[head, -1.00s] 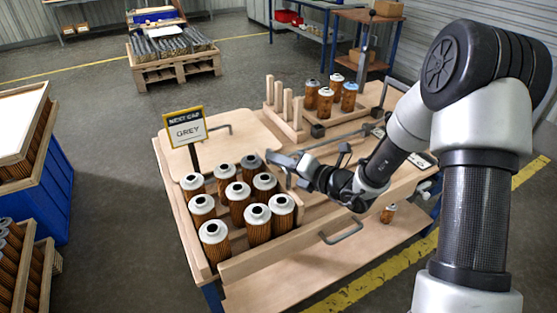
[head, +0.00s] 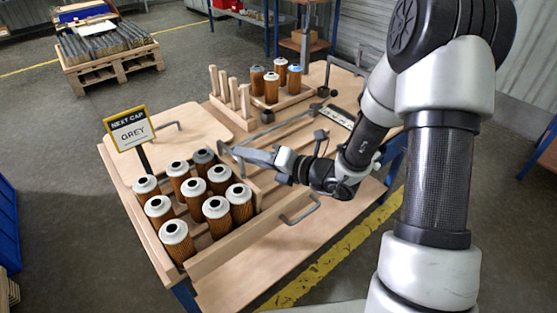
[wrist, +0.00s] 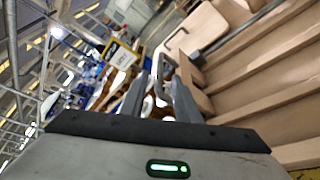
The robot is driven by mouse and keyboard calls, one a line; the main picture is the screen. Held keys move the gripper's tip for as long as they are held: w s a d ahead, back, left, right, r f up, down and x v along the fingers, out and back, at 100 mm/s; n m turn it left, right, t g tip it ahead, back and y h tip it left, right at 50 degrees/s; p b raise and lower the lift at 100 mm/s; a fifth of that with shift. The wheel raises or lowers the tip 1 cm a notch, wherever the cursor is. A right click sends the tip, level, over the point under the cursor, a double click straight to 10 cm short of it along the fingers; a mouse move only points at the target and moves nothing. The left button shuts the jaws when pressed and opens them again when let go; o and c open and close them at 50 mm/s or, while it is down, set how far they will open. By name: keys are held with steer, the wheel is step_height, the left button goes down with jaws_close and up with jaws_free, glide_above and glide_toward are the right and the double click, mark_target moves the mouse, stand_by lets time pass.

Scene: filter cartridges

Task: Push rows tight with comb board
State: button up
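Several brown pleated filter cartridges (head: 217,218) stand upright in rows in a wooden tray (head: 160,255). Most have pale caps; the one at the back right (head: 203,160) has a darker grey cap. My gripper (head: 232,160) is at the tray's back right corner, beside the grey-capped cartridge. In the wrist view its two fingers (wrist: 160,92) stand apart, with a gap between them. I see no cartridge held there. I cannot clearly pick out the comb board; a wooden piece with upright pegs (head: 229,92) stands at the back of the table.
A sign reading "NEXT CAP GREY" (head: 129,129) stands at the tray's back left. A flat board with a handle (head: 185,130) lies behind the tray. Several cartridges (head: 271,88) stand in a rack behind.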

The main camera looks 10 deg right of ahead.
steer(key=p+v, duration=0.1)
steer(key=v, duration=0.9)
